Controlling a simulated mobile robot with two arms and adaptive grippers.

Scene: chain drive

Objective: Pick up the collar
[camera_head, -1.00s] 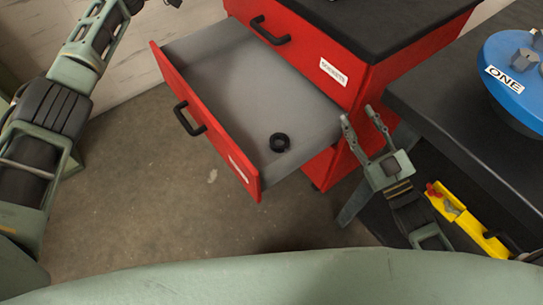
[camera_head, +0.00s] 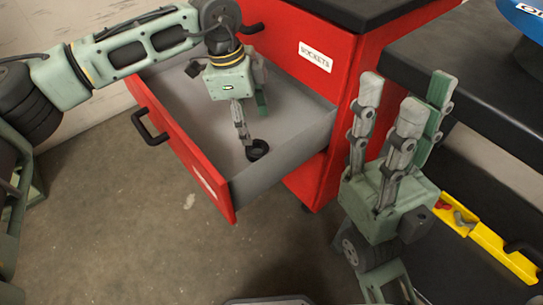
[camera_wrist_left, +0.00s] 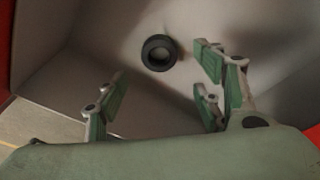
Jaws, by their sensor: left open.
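The collar (camera_head: 257,149) is a small black ring lying on the grey floor of the open red drawer (camera_head: 172,152), near its front right corner. My left gripper (camera_head: 252,122) reaches down into the drawer, open, with its fingers just above and beside the collar. In the left wrist view the collar (camera_wrist_left: 159,53) lies flat beyond the open, empty fingers (camera_wrist_left: 160,105), apart from them. My right gripper (camera_head: 385,105) is raised to the right of the drawer, fingers pointing up and spread, with nothing between them.
The red cabinet (camera_head: 345,70) with a "SOCKETS" label stands behind the drawer. A dark table (camera_head: 460,75) carries a blue round object (camera_head: 525,14) at the right. A yellow tool holder (camera_head: 500,252) is at lower right. The drawer walls surround my left gripper.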

